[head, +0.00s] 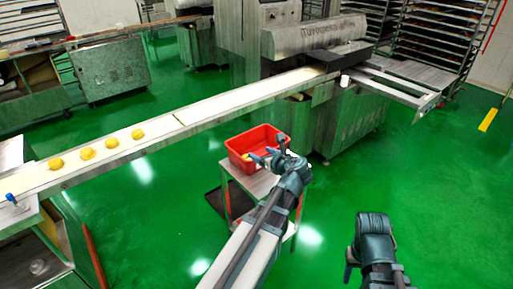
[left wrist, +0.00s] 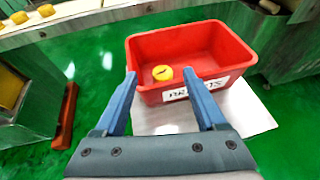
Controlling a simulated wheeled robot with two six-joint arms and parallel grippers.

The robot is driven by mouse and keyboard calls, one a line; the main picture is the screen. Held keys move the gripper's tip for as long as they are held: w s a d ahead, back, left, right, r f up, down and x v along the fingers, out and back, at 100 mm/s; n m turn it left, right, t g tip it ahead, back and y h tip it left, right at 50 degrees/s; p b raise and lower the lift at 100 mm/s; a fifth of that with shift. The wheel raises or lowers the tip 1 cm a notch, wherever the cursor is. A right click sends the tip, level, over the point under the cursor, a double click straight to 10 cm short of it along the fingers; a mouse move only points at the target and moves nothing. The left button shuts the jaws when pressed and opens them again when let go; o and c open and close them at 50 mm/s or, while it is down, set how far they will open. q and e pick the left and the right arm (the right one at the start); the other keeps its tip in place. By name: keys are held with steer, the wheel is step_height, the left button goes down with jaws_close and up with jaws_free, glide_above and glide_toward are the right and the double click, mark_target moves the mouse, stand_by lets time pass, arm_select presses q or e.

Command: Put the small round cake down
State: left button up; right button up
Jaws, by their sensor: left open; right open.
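A small round yellow cake (left wrist: 162,73) with a dark mark on top lies inside the red bin (left wrist: 235,50), near its front wall. In the head view the red bin (head: 259,137) stands on a small table, and a bit of yellow shows inside it. My left gripper (head: 266,156) is over the bin's front edge. In the left wrist view its two blue fingers (left wrist: 160,78) are spread wide, with nothing between them, and the cake shows beyond their tips. My right gripper (head: 351,262) hangs low at the lower right, away from the bin, open, its fingers mostly hidden.
Several yellow cakes (head: 87,153) sit on the long white conveyor (head: 160,130) behind and left of the bin. The small table's top (left wrist: 250,110) shows bare in front of the bin. The encrusting machine (head: 345,110) stands behind right. Green floor is open around.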

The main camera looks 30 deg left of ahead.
arm_select(q)
steer(key=shift+s+d+r, duration=0.15)
steer(key=shift+s+d, duration=0.1)
steer(key=shift+d, duration=0.15)
steer(key=s+d+f+n+g+h, duration=0.2)
steer(key=s+d+n, duration=0.4)
steer(key=d, duration=0.3)
steer(key=s+d+f+n+g+h, duration=0.3)
steer(key=s+d+f+n+h, duration=0.1)
steer(key=s+d+f+n, duration=0.3)
steer(key=s+d+f+n+g+h, duration=0.2)
steer(key=s+d+f+n+h, duration=0.2)
steer(key=s+d+n, duration=0.3)
steer(key=d+n, duration=0.1)
steer(key=d, duration=0.3)
steer(key=shift+s+d+f+g, duration=0.15)
steer(key=shift+d+f+g, duration=0.1)
steer(key=shift+g, duration=0.15)
step_height(320, 180, up, 18)
steer(key=p, duration=1.8)
